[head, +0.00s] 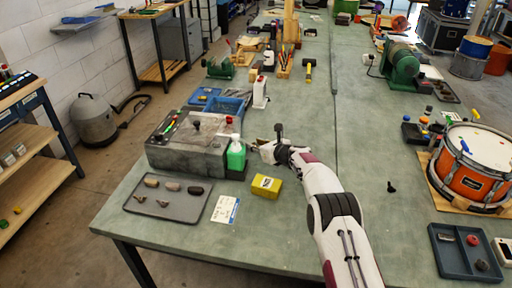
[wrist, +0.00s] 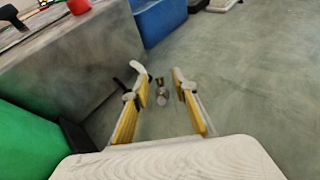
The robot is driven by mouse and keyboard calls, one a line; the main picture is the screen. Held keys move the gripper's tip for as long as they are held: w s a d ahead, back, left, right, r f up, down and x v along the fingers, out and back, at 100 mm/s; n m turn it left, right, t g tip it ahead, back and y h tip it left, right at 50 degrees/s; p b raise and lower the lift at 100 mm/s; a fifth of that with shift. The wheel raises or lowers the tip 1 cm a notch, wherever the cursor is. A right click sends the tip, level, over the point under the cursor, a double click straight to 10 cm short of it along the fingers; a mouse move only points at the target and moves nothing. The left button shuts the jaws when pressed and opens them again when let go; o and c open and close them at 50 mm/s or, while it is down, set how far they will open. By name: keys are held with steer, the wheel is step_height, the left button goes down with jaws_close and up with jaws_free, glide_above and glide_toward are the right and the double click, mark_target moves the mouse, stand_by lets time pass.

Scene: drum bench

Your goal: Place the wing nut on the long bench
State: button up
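My gripper (wrist: 159,78) is open above the long green bench (wrist: 235,60), with its yellow-padded fingers apart. In the wrist view a small brass-and-silver piece (wrist: 161,92) shows in the gap between the fingers. It may be the wing nut, but it is too small to be sure, and no finger clearly touches it. In the head view my gripper (head: 262,148) is low over the bench (head: 290,235), just right of the green bottle (head: 236,153).
A blue bin (head: 222,106) is behind. A yellow box (head: 266,187) and a white card (head: 225,209) lie in front. The grey tray (head: 183,212) is front left.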

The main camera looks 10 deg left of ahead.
mark_target(256, 144)
jaws_close()
stand_by(0.4)
steer(key=shift+r, duration=5.05)
steer(key=shift+d, duration=0.15)
